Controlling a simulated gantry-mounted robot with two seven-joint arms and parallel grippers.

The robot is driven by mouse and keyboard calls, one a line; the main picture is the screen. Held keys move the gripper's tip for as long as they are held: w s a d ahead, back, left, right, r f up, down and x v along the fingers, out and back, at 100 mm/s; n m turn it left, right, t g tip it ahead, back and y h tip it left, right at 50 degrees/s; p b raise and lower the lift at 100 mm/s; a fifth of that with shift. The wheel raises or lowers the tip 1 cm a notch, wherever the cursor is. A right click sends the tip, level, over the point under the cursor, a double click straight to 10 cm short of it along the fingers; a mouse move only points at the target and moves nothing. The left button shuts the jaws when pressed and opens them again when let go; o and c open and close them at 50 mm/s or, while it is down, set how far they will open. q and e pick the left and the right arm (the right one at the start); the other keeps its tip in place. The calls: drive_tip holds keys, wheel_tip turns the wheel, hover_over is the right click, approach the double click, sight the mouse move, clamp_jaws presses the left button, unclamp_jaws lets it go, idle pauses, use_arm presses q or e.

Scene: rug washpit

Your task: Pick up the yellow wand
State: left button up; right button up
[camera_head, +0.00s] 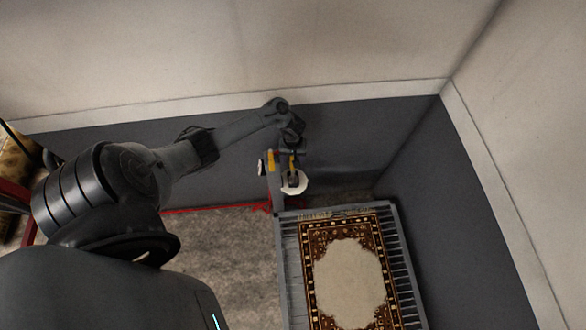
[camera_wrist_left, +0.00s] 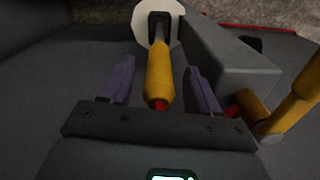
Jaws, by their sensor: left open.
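The yellow wand (camera_wrist_left: 159,72) shows in the left wrist view, with a red tip at its near end and a dark fitting with a pale round piece (camera_wrist_left: 148,18) at its far end. My left gripper (camera_wrist_left: 160,66) is open, with one purple finger on each side of the wand and visible gaps between. In the head view the wand (camera_head: 291,163) hangs beside a grey post near the back wall, above the pale round piece. My left gripper (camera_head: 291,148) is at its top, partly hidden by the arm. My right gripper is in neither view.
A second yellow piece (camera_head: 270,161) is left of the wand; in the wrist view a yellow handle (camera_wrist_left: 298,100) is at right, near the grey post (camera_wrist_left: 232,62). A patterned rug (camera_head: 347,265) lies on a slatted grey rack (camera_head: 287,262). Dark walls stand close behind and right.

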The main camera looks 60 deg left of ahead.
use_arm(q)
drive_tip(key=shift+f, duration=0.75)
drive_tip(key=shift+r, duration=0.1)
drive_tip(key=c, duration=1.1)
